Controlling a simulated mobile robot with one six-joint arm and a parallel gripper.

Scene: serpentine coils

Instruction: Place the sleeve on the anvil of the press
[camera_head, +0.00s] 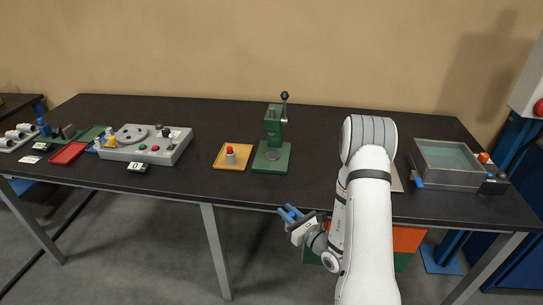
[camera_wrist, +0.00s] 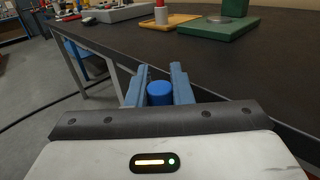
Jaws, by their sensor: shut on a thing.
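The green press (camera_head: 274,125) with a black lever stands on the table; its round grey anvil (camera_head: 271,155) sits on its base and looks bare. The press base (camera_wrist: 200,31) and the anvil (camera_wrist: 218,20) also show at the top of the wrist view. My gripper (camera_head: 289,212) is in front of the table's front edge, apart from the press. In the wrist view its blue fingers (camera_wrist: 158,88) are shut on a blue cylinder (camera_wrist: 160,94). Whether this cylinder is the sleeve I cannot tell for sure; its lower part is hidden.
A grey control box (camera_head: 175,150) and a red tray (camera_head: 68,153) are further left. A grey basin (camera_head: 450,181) stands at the right.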

